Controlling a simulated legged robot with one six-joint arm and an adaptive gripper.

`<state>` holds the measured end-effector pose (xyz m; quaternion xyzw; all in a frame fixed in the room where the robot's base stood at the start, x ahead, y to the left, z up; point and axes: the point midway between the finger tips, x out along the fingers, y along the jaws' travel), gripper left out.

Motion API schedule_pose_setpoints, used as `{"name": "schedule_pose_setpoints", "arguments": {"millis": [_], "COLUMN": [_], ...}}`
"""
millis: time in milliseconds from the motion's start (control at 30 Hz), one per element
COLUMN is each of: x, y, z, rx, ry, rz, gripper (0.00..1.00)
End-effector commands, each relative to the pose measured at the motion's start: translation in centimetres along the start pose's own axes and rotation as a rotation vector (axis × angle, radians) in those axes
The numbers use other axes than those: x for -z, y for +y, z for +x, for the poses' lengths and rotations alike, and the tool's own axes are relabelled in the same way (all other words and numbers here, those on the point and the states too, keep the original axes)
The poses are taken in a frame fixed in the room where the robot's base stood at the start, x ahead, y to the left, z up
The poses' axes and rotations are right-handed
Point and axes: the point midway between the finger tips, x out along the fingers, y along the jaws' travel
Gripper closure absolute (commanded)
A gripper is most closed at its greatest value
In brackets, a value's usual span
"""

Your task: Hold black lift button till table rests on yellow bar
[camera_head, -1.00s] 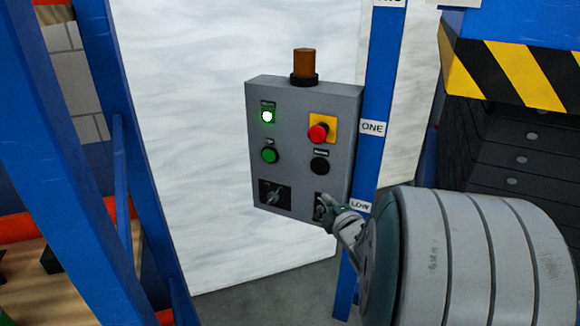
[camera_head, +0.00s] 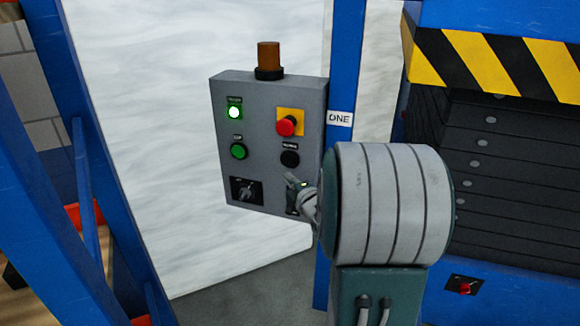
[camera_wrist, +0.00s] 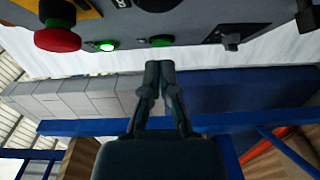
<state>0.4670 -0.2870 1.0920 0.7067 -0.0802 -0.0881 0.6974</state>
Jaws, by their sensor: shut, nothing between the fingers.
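The black button (camera_head: 289,159) is on the grey control panel (camera_head: 256,182), below the red button. My gripper (camera_head: 291,179) is shut and empty, its fingertips just below the black button; contact cannot be told. In the wrist view, the closed fingertips (camera_wrist: 160,66) point toward the panel, and the black button (camera_wrist: 157,4) shows partly at the top edge. The lift table (camera_head: 490,65) is at right, with a yellow-black striped edge above dark bellows. I cannot make out a separate yellow bar.
The panel also carries a red button on yellow (camera_head: 287,125), a lit green lamp (camera_head: 234,113), a green button (camera_head: 238,151) and black switches. A blue post (camera_head: 343,80) labelled ONE stands right behind it. Blue frame beams (camera_head: 105,150) are at left.

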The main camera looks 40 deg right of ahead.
Motion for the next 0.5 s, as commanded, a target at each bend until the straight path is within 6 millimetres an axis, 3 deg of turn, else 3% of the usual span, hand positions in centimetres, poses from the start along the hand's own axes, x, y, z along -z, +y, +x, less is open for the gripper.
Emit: {"name": "schedule_pose_setpoints", "arguments": {"millis": [133, 200, 500], "x": [0.1, -0.9, -2.8], "y": [-0.1, -0.1, 0.0], "z": [2.9, 3.8, 5.6], "rx": [0.001, 0.001, 0.0], "ry": [0.003, -0.001, 0.0], "rz": [0.001, 0.0, 0.001], "gripper": [1.0, 1.0, 1.0]}}
